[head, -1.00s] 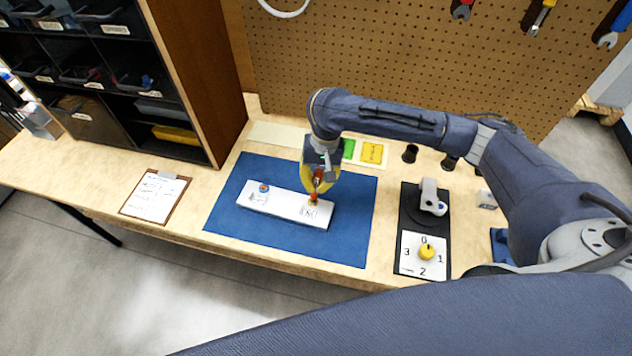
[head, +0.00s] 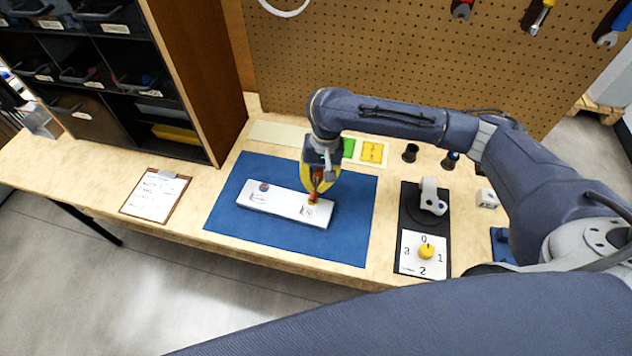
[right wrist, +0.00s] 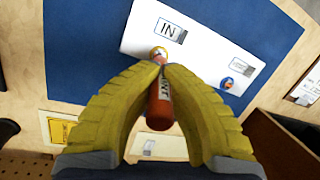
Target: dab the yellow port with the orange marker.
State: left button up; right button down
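A long white block (head: 282,205) lies on the blue mat (head: 235,221). My right gripper (head: 316,190) has yellow fingers, which are shut on the orange marker (right wrist: 160,108). The marker's far end is at the yellow port; I cannot tell whether it touches. A blue and orange port (head: 264,187) is near the block's other end. My left gripper is not in view.
A clipboard (head: 156,197) lies left of the mat. A black plate with a numbered dial (head: 426,251) is to the right. Green (head: 348,149) and yellow (head: 372,152) cards lie behind the mat. Shelves stand at back left. The mat's front part is clear.

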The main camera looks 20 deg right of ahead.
aim_at(316, 171)
jog(key=shift+s+a+v, duration=0.1)
jog(key=shift+a+v, duration=0.1)
jog(key=shift+v, duration=0.95)
jog(key=shift+s+a+v, duration=0.15)
jog(key=shift+a+v, duration=0.05)
jog(key=shift+v, duration=0.95)
jog(key=shift+s+a+v, duration=0.1)
jog(key=shift+a+v, duration=0.1)
jog(key=shift+v, duration=0.95)
jog(key=shift+r, duration=0.1)
